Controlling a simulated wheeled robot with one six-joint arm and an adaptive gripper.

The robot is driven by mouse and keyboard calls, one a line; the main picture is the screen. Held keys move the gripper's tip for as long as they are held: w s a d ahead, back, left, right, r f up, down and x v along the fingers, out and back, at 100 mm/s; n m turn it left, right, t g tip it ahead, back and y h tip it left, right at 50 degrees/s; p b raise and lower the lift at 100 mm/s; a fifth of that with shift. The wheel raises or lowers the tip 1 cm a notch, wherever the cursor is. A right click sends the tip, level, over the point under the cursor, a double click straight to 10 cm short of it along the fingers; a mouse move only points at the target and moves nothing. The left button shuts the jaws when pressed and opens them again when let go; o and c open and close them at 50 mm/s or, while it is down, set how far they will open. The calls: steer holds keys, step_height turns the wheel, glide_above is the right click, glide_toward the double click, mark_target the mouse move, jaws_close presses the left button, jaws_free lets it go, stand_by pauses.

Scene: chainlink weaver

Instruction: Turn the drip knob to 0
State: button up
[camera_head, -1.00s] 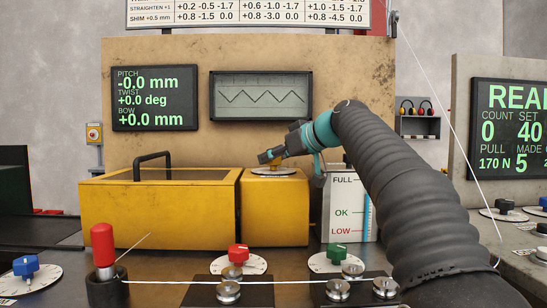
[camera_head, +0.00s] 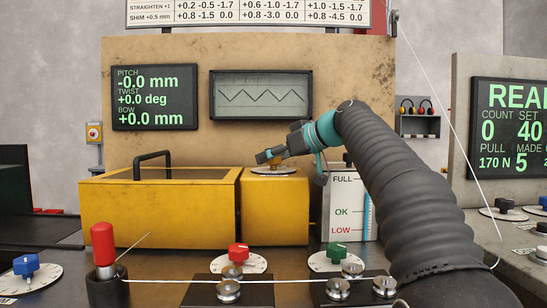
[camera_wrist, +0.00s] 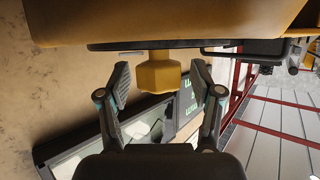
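The yellow drip knob (camera_wrist: 160,74) is a faceted knob on a dark round dial plate (camera_wrist: 150,45). In the wrist view it lies between the two fingers of my gripper (camera_wrist: 161,82), with a gap on each side. My gripper is open and holds nothing. In the head view my gripper (camera_head: 268,157) is at the dial (camera_head: 272,171) on top of the smaller yellow box (camera_head: 275,210). There the fingers largely hide the knob, and its pointer and the dial marks cannot be read.
A larger yellow box with a black handle (camera_head: 152,156) stands left of the dial. A white level gauge (camera_head: 345,205) marked FULL, OK and LOW stands to the right, close to my arm. Red (camera_head: 238,252) and green (camera_head: 337,251) knobs are in front. The backboard (camera_head: 200,55) rises behind.

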steer(key=v, duration=1.2)
